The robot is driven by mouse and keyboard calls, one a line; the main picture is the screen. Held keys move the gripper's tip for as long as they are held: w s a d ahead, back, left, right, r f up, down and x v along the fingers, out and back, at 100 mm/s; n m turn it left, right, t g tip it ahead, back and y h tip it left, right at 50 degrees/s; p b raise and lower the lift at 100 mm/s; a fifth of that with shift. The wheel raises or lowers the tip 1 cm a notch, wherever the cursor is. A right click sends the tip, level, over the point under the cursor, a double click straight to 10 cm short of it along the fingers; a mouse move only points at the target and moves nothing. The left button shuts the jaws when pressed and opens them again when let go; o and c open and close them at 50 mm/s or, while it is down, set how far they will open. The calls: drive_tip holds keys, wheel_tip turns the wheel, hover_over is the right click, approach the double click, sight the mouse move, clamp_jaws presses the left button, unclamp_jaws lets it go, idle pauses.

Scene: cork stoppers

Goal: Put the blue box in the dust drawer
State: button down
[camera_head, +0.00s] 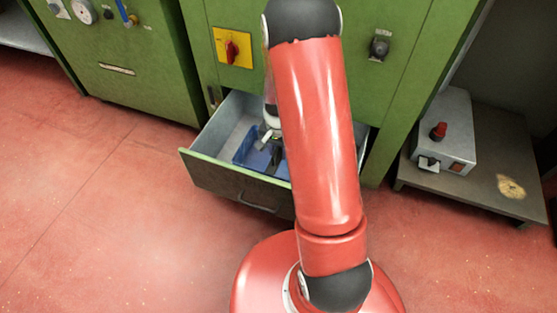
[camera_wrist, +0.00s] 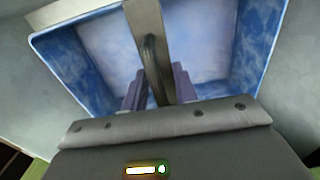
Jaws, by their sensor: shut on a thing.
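The dust drawer (camera_head: 228,187) is pulled out from the green cabinet, and its grey inside shows. The blue box (camera_head: 243,152) is within the drawer's walls, partly hidden behind my red arm. In the wrist view the blue box (camera_wrist: 258,45) is an open tray with worn blue walls. A grey-beige bar with a dark curved part crosses over its middle. My gripper (camera_wrist: 157,88) is over the box with its fingers shut on it, seemingly at this middle part. Whether the box rests on the drawer floor cannot be told.
The green cabinet (camera_head: 395,85) stands behind the drawer, with a yellow plate and red switch (camera_head: 231,47). At right, a grey control box (camera_head: 449,130) sits on a low table (camera_head: 490,150). The red floor left of the drawer is clear.

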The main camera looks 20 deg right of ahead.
drive_tip(key=shift+f+b, duration=0.35)
drive_tip(key=shift+f, duration=1.8)
drive_tip(key=shift+f, duration=0.1)
drive_tip(key=c, duration=1.1)
unclamp_jaws()
wheel_tip(320, 180, up, 12)
drive_tip(key=shift+f+p, duration=0.1)
drive_tip(key=shift+p, duration=1.05)
wheel_tip(320, 180, up, 10)
drive_tip(key=n+t, duration=0.1)
drive_tip(key=n, duration=0.1)
hover_over(279, 154)
drive_tip(key=s+a, duration=0.2)
drive_tip(key=a, duration=0.1)
drive_tip(key=s+a+r+n+t, duration=0.3)
drive_tip(key=s+a+r+n, duration=0.1)
drive_tip(key=s+r, duration=0.65)
drive_tip(key=s+a+r+n+t, duration=0.1)
drive_tip(key=s+r+n, duration=0.2)
drive_tip(key=s, duration=0.4)
drive_tip(key=shift+s+a+r+t, duration=0.3)
drive_tip(key=shift+s+a+r, duration=0.1)
drive_tip(key=shift+r, duration=0.4)
